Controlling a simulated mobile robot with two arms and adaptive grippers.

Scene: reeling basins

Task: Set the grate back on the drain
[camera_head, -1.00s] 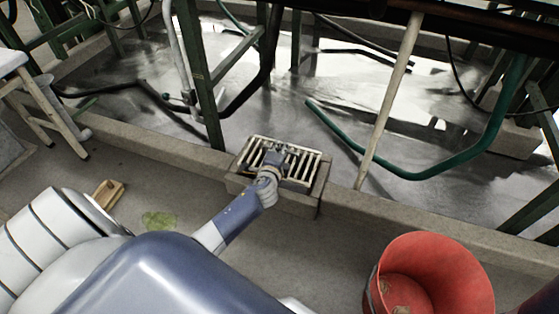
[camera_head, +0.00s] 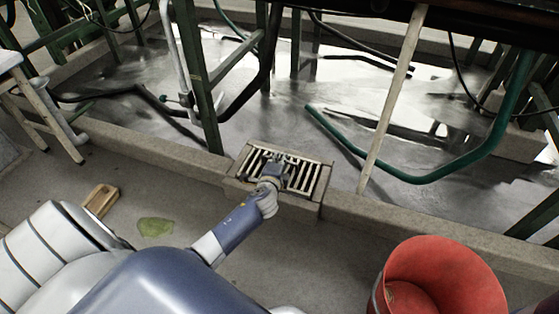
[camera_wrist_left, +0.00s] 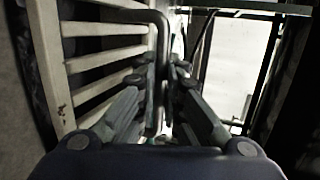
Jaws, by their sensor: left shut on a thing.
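The pale slatted grate (camera_head: 300,178) lies over the drain (camera_head: 318,193), a square opening with a stone surround beside the low curb. It appears level and within the surround, but I cannot tell whether it is fully seated. My left gripper (camera_head: 277,160) is shut on the grate at its middle, reaching from the near side and hiding part of the bars. In the left wrist view, the grate's pale bars (camera_wrist_left: 108,52) fill the left side, and the gripper fingers (camera_wrist_left: 165,72) close around a dark bar there. My right gripper is not in view.
A red bucket (camera_head: 440,280) stands at the lower right. A wooden block (camera_head: 101,200) and a green leaf-like patch (camera_head: 155,227) lie on the floor at left. Green frame legs (camera_head: 205,100), a wooden pole (camera_head: 392,100) and a green hose (camera_head: 430,180) stand beyond the curb over wet floor.

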